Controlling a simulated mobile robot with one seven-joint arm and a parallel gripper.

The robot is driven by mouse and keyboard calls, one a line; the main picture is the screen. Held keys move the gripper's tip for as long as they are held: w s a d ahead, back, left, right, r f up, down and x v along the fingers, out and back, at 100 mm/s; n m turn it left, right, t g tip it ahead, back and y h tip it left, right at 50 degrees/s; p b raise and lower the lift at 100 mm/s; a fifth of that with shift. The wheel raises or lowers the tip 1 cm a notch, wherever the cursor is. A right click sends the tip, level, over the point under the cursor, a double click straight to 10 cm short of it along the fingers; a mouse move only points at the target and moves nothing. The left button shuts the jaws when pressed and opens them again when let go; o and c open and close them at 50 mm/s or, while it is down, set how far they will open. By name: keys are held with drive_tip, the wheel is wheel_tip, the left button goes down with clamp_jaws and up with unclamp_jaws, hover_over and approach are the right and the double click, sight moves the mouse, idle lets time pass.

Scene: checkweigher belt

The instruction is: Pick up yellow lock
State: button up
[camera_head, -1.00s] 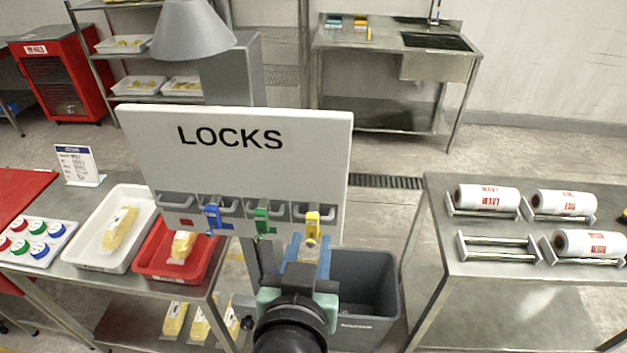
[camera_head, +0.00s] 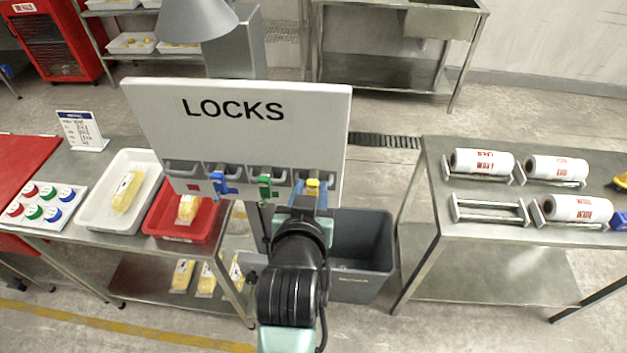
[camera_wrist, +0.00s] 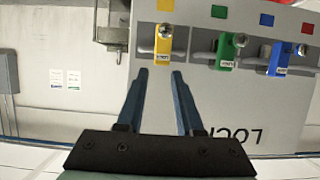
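The yellow lock (camera_wrist: 162,44) hangs on a hook at one end of the white LOCKS board, upside down in the wrist view. In the head view the yellow lock (camera_head: 312,184) is the rightmost lock, mostly hidden by my arm. My gripper (camera_wrist: 159,73) is open, with its two blue fingers apart. In the wrist view the fingertips lie just short of the lock, one toward each side, with nothing between them. In the head view my gripper (camera_head: 306,196) is at the board's lower right, largely hidden by my wrist.
A green lock (camera_head: 265,187) and a blue lock (camera_head: 222,182) hang beside the yellow one on the board (camera_head: 240,130). A grey bin (camera_head: 365,240) stands below right. Tables with trays (camera_head: 85,205) and film rolls (camera_head: 480,160) flank the board.

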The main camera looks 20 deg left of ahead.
sight(313, 180)
drive_tip(key=shift+f+p+x, duration=0.1)
drive_tip(key=shift+p+x, duration=0.4)
drive_tip(key=shift+x, duration=0.7)
drive_tip(key=shift+f+p+x, duration=0.15)
drive_tip(key=shift+p+x, duration=0.3)
drive_tip(key=shift+x, duration=0.8)
drive_tip(key=shift+s, duration=0.15)
drive_tip(key=shift+c, duration=0.2)
clamp_jaws()
drive_tip(key=shift+r, duration=0.1)
